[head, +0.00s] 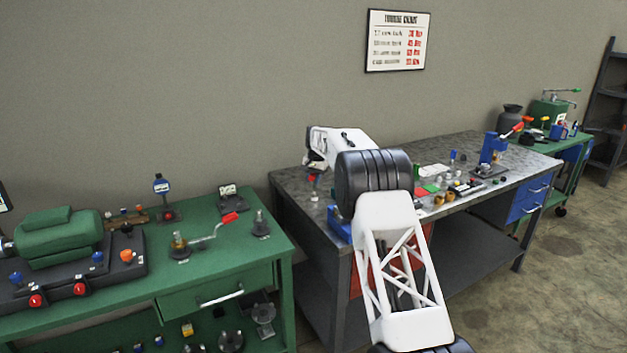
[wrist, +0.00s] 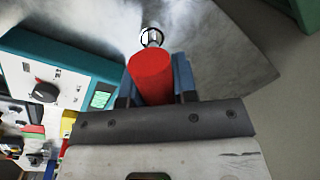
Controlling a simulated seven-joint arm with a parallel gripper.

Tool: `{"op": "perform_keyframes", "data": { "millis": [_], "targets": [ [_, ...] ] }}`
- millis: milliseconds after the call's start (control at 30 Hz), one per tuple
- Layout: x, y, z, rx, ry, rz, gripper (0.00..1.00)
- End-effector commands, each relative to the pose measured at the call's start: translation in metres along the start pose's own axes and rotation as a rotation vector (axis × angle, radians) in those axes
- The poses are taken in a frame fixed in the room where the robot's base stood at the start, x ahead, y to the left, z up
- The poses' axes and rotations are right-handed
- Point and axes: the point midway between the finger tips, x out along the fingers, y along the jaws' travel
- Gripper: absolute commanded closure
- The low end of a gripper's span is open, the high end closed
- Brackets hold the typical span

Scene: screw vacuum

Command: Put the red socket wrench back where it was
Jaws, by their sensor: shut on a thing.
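The red socket wrench (wrist: 152,78) has a red cylindrical handle and a shiny metal end that points away from the wrist camera. My gripper (wrist: 157,88) is shut on its handle, with a blue finger on each side. In the head view my gripper (head: 313,168) is over the left end of the grey metal bench, and a bit of the red wrench (head: 312,178) shows below it. The metal end is over the grey bench top; I cannot tell whether it touches. No holder for the wrench can be made out.
Small parts and a blue press (head: 492,148) are farther right. A green bench (head: 230,266) stands at left, across a gap.

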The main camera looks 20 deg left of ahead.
Motion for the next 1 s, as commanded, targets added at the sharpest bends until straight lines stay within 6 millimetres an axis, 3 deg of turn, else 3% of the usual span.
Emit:
{"op": "perform_keyframes", "data": {
  "millis": [167,200,367,767,1000],
  "targets": [
    [0.002,0.0,0.0,0.0,0.0,0.0,1.0],
    [0.003,0.0,0.0,0.0,-0.001,0.0,0.7],
    [0.003,0.0,0.0,0.0,-0.001,0.0,0.48],
    [-0.001,0.0,0.0,0.0,0.0,0.0,0.48],
    [-0.021,0.0,0.0,0.0,0.0,0.0,0.48]
  ]
}}
